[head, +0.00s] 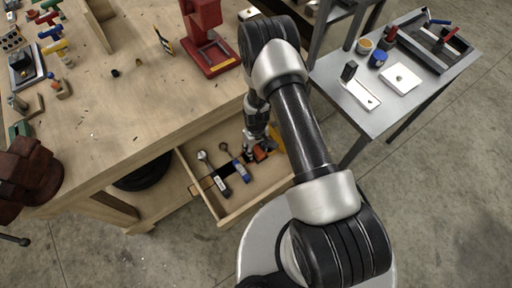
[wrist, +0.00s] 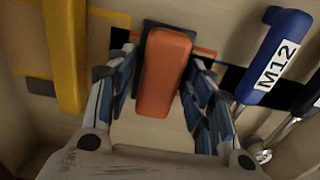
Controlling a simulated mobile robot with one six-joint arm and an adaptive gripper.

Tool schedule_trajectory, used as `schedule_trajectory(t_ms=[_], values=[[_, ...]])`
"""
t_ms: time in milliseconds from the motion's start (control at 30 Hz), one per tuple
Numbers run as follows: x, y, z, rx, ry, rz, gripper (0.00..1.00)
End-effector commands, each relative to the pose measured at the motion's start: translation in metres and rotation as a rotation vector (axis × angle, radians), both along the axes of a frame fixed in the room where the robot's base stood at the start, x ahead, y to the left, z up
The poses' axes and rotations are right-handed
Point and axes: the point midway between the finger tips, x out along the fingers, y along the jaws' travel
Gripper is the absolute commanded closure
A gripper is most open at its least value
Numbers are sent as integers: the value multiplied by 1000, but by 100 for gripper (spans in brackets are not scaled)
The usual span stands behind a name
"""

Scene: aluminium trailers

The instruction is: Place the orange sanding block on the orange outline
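The orange sanding block (wrist: 164,75) lies between the two fingers of my gripper (wrist: 161,85) in the wrist view, with a dark base at its far end. The fingers are close along both sides of it; whether they press on it I cannot tell. In the head view my gripper (head: 254,146) reaches down into the open drawer, with the block (head: 262,154) at its tips. Thin orange lines of the outline (wrist: 206,52) show beside the block in the wrist view; the rest is hidden under the block and fingers.
The drawer (head: 226,213) also holds a blue-handled M12 tool (wrist: 272,55) right of the block and another wrench (head: 212,175). A yellow object (wrist: 65,55) lies left of the block. Dark tool shapes mark the drawer floor. Drawer walls are close around my gripper.

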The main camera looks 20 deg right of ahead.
Motion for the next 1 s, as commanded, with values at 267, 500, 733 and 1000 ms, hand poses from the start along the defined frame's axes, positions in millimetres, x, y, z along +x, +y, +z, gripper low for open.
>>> schedule_trajectory(t_ms=[267, 500, 733, 1000], values=[[0, 0, 0, 0, 0, 0, 47], [1, 0, 18, 0, -2, 0, 47], [1, 0, 69, 0, -3, 0, 47], [1, 0, 114, -1, -1, 0, 47]])
